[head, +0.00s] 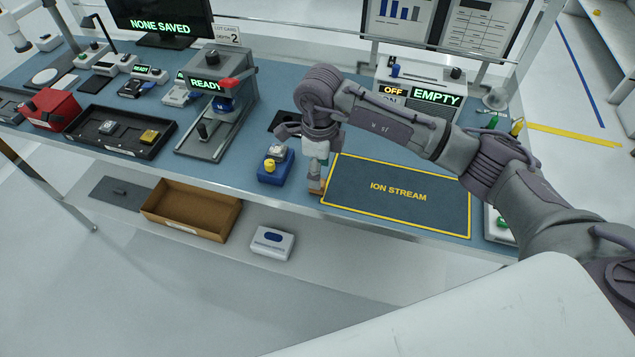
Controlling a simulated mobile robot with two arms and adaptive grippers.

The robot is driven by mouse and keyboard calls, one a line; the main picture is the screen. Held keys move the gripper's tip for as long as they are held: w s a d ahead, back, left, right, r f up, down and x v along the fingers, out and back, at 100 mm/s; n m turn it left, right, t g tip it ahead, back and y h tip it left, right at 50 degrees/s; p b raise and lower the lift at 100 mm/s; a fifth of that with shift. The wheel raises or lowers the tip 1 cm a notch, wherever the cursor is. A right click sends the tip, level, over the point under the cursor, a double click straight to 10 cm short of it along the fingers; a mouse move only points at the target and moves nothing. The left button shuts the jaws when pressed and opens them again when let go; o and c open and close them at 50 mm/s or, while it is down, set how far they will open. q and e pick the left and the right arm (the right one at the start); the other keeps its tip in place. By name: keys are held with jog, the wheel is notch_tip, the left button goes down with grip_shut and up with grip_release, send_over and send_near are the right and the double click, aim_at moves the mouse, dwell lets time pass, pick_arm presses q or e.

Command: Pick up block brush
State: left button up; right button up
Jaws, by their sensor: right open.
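What looks like the block brush (316,187), a small tan and brown block, stands at the left edge of the ION STREAM mat (395,210), near the bench's front. My right gripper (317,172) is open and points down right above it. The fingers cover the brush's upper part, and I cannot tell whether they touch it. My left gripper is not in view.
A blue block with a yellow knob (272,168) stands close left of my right gripper. The grey READY press (213,105) is farther left. The OFF/EMPTY box (422,93) stands behind my right arm. The mat is clear.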

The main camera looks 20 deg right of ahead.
jog(key=shift+s+a+f+p, duration=0.1)
jog(key=shift+f+p, duration=0.2)
notch_tip(320, 180, down, 4)
jog(key=shift+s+a+r+p, duration=0.1)
jog(key=shift+r+p, duration=0.1)
jog(key=shift+p, duration=0.85)
jog(key=shift+f, duration=0.55)
grip_shut()
jog(key=shift+r, duration=0.15)
notch_tip(320, 180, up, 4)
jog(key=b, duration=0.2)
jog(key=shift+b, duration=0.3)
jog(key=s+d+r+b, duration=0.3)
jog(key=s+d+r, duration=0.3)
jog(key=d, duration=0.3)
jog(key=shift+s+d+r+b, duration=0.15)
jog(key=shift+s+r+b, duration=0.2)
jog(key=shift+s, duration=0.2)
